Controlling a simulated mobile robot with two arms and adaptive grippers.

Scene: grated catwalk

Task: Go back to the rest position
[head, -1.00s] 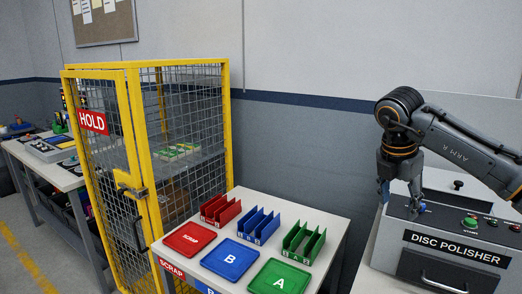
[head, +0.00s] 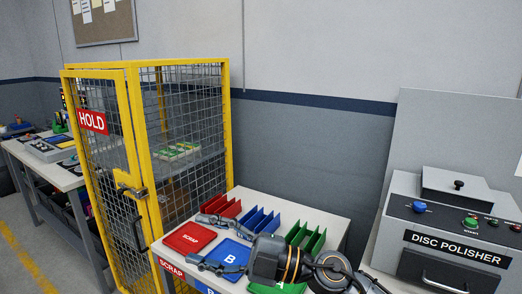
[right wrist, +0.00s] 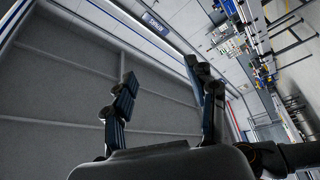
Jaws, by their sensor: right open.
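My right gripper (head: 197,239) hangs over the sorting table in the head view, its fingers spread apart and empty, pointing left. The wrist view also shows its two fingers (right wrist: 165,85) apart with nothing between them. My right arm covers much of the green tray (head: 270,288) and part of the blue tray (head: 228,253). The red SCRAP tray (head: 187,238) lies near the fingertips; I cannot tell the height above it. My left gripper is not in view.
Red, blue and green slotted racks (head: 306,238) stand behind the trays. The disc polisher (head: 455,240) is at right, with a blue knob and a green button. A yellow mesh HOLD cage (head: 160,150) stands at left. A workbench (head: 60,176) is further left.

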